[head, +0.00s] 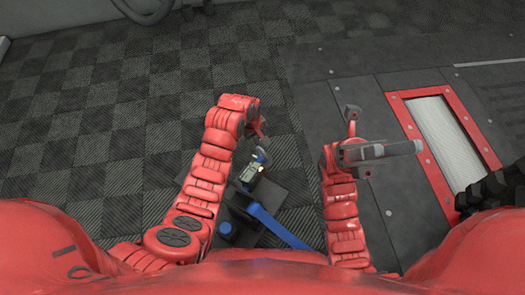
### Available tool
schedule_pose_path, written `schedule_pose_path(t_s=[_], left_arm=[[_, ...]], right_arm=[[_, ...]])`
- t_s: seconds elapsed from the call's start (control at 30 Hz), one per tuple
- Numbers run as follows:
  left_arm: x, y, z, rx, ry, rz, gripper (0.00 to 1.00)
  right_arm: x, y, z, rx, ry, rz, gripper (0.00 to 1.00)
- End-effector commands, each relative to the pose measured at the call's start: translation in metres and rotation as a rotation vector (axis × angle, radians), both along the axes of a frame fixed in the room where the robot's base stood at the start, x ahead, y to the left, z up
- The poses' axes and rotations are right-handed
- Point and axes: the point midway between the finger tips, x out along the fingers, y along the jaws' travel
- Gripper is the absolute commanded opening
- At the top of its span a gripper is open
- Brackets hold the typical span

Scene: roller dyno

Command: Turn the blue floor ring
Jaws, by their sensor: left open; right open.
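No complete blue floor ring can be made out. A small blue piece (261,157) shows just below my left gripper (262,138), and I cannot tell whether they touch. A blue bar (280,227) runs slanting over a dark plate (285,191), with another blue part (225,228) to its left. These may belong to one thing, partly hidden by my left arm and body. My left gripper is open, pointing down, and partly hidden by its own wrist. My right gripper (380,133) is open and empty over the dark floor, to the right of the blue parts.
A small greenish-grey piece (250,172) sits beside the small blue piece. A red-framed floor opening (397,107) with a pale roller (445,135) lies at the right. A black ribbed object (495,190) stands at the right edge. The checkered floor (110,120) at the left is clear.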

Motion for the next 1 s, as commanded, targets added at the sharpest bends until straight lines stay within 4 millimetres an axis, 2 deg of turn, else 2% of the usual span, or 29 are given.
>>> schedule_pose_path(t_s=[0.2,0.4,0.57,0.7,1.0], left_arm=[[0.002,-0.003,-0.023,0.001,0.001,0.001,0.5],[0.005,-0.005,-0.041,0.002,0.001,0.001,0.5],[0.006,-0.008,-0.056,0.001,0.001,0.0,0.5],[0.008,-0.01,-0.07,0.0,-0.001,0.001,0.5],[0.011,-0.014,-0.087,-0.001,-0.001,0.0,0.5]], right_arm=[[-0.041,-0.024,0.022,0.139,-0.247,0.093,0.5],[-0.08,-0.052,0.027,0.273,-0.477,0.201,0.5],[-0.108,-0.078,0.018,0.381,-0.664,0.301,0.5],[-0.125,-0.099,0.001,0.466,-0.814,0.388,0.5],[-0.141,-0.126,-0.028,0.568,-0.991,0.493,0.5]])
